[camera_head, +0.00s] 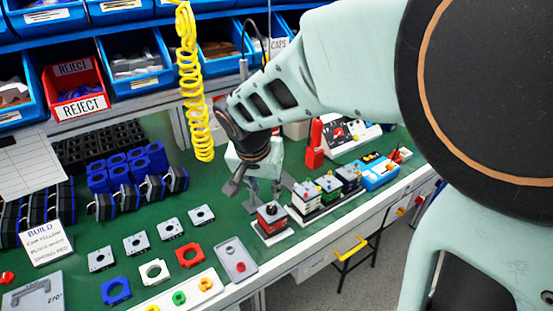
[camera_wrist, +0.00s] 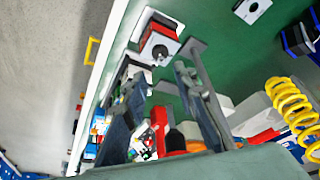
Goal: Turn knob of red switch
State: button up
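The red switch (camera_head: 272,220) is a small red block with a grey top plate and a dark knob (camera_head: 270,209). It sits on a light base plate near the front edge of the green bench. In the wrist view the red switch (camera_wrist: 150,32) is just beyond my fingertips, with its black knob (camera_wrist: 160,52) facing the camera. My gripper (camera_head: 265,198) is above and slightly behind the switch, pointing down. Its two fingers are apart with nothing between them, as the wrist view also shows (camera_wrist: 160,72). The fingers appear clear of the knob.
More switch blocks (camera_head: 328,186) stand close to the right of the red switch. A grey tray (camera_head: 236,262) and loose square plates (camera_head: 190,255) lie to the left. A coiled yellow hose (camera_head: 190,90) hangs behind. Blue bins and a red reject bin (camera_head: 75,85) line the back.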

aim_at(271, 208)
jog(key=x, duration=1)
jog(key=shift+w+f, duration=0.1)
jog(key=shift+f, duration=0.2)
grip_shut()
